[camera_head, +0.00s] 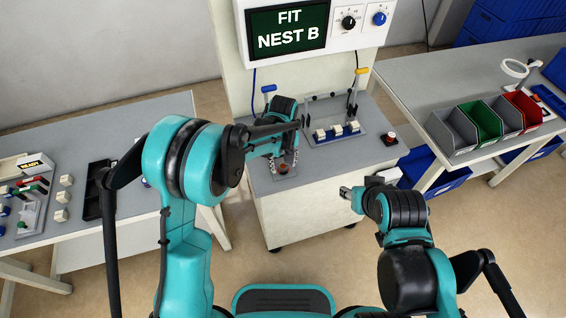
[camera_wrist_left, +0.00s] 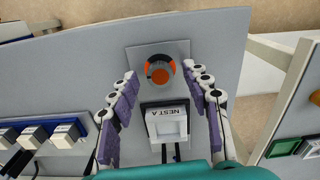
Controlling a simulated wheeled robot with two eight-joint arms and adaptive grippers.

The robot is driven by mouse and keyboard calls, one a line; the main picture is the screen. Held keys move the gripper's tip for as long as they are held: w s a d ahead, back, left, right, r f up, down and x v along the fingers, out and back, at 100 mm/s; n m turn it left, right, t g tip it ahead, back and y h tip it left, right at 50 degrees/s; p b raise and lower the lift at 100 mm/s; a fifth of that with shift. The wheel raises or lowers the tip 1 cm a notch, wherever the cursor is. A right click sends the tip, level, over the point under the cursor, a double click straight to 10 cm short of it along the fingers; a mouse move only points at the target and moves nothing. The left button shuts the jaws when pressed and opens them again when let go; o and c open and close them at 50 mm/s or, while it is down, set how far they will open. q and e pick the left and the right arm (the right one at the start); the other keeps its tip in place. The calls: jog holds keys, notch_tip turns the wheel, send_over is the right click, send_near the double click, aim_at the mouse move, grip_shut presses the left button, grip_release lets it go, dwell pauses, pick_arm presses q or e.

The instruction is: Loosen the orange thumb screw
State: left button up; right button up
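The orange thumb screw (camera_wrist_left: 160,73) is a round knob with orange and dark parts on a grey square plate (camera_wrist_left: 172,48). In the head view the screw (camera_head: 283,169) shows small on the front of the machine's top. My left gripper (camera_head: 283,163) points down over it. In the left wrist view my left gripper (camera_wrist_left: 160,78) is open, one finger on each side of the screw, with gaps to both. A block marked NEST A (camera_wrist_left: 167,122) lies between the fingers, nearer the wrist. My right gripper (camera_head: 346,192) is apart, in front of the machine; its fingers are too small to judge.
A rail with several white blocks (camera_head: 337,131) and a red button (camera_head: 389,137) stand on the machine's top. The screen (camera_head: 289,28) reads FIT NEST B. Side tables hold bins (camera_head: 486,121) at right and parts (camera_head: 62,198) at left.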

aim_at(281, 167)
pick_arm(q)
notch_tip(281, 167, up, 12)
dwell(0.6)
dwell(0.4)
jog(key=s+a+r+m+t, duration=0.2)
jog(key=s+a+r+t, duration=0.1)
jog(key=s+a+r, duration=0.55)
jog(key=s+a+f+m+t, duration=0.2)
jog(key=s+a+f+t, duration=0.2)
jog(key=s+a, duration=0.5)
jog(key=shift+s+m, duration=0.3)
jog(key=shift+s, duration=0.85)
